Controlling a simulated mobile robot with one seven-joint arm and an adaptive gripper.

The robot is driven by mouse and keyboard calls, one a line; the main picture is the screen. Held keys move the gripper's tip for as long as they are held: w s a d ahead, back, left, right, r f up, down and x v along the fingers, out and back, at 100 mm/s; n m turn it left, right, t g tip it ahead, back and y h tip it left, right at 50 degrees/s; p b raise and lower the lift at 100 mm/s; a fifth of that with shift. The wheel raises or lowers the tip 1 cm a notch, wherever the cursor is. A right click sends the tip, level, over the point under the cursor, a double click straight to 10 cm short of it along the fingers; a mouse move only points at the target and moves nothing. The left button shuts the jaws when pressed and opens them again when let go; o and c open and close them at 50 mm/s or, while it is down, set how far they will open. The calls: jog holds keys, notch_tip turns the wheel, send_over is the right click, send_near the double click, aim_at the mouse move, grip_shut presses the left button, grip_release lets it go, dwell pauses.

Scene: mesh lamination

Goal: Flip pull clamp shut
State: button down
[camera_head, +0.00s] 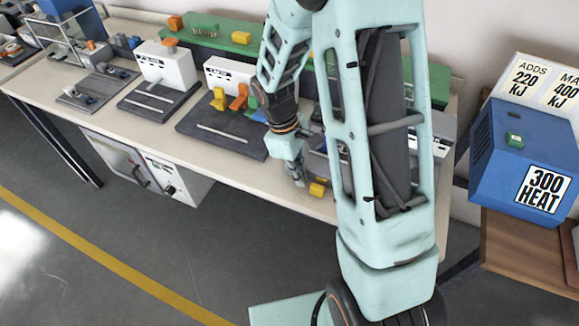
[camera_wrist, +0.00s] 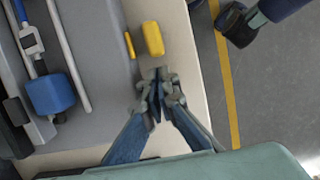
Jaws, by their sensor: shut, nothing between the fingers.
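My gripper (camera_wrist: 160,88) is shut and empty. In the wrist view its fingertips are over the pale bench edge, just below a yellow block (camera_wrist: 153,38), with a small gap between them. A thin yellow piece (camera_wrist: 130,45) lies left of that block, at the edge of a grey fixture plate (camera_wrist: 105,75). On the plate are a blue block (camera_wrist: 50,93) and a silver rod (camera_wrist: 68,55). I cannot tell which of these parts belongs to the pull clamp. In the head view the yellow block (camera_head: 317,188) shows beside my gripper (camera_head: 297,178); my arm hides much of that fixture.
The bench (camera_head: 75,102) carries other fixtures to the left, one with orange and yellow clamps (camera_head: 235,98). A blue heat box (camera_head: 528,150) stands at the right on a brown surface (camera_head: 530,250). Open floor with a yellow line lies in front of the bench.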

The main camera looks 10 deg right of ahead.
aim_at(322, 186)
jog(key=shift+s+d, duration=0.25)
jog(key=shift+d, duration=0.15)
jog(key=shift+s+d, duration=0.85)
jog(key=shift+d, duration=0.3)
jog(key=shift+s+d, duration=0.85)
jog(key=shift+d, duration=0.3)
jog(key=shift+a, duration=0.1)
jog(key=shift+w+a, duration=1.15)
jog(key=shift+a, duration=0.3)
jog(key=shift+w+a+r+p, duration=0.15)
jog(key=shift+w+a+r, duration=0.1)
jog(key=shift+r, duration=0.2)
jog(key=shift+w+a+r+p, duration=0.15)
jog(key=shift+w+a+r, duration=0.1)
jog(key=shift+r, duration=0.2)
jog(key=s+v, duration=0.1)
jog(key=v, duration=0.7)
jog(key=shift+w, duration=0.35)
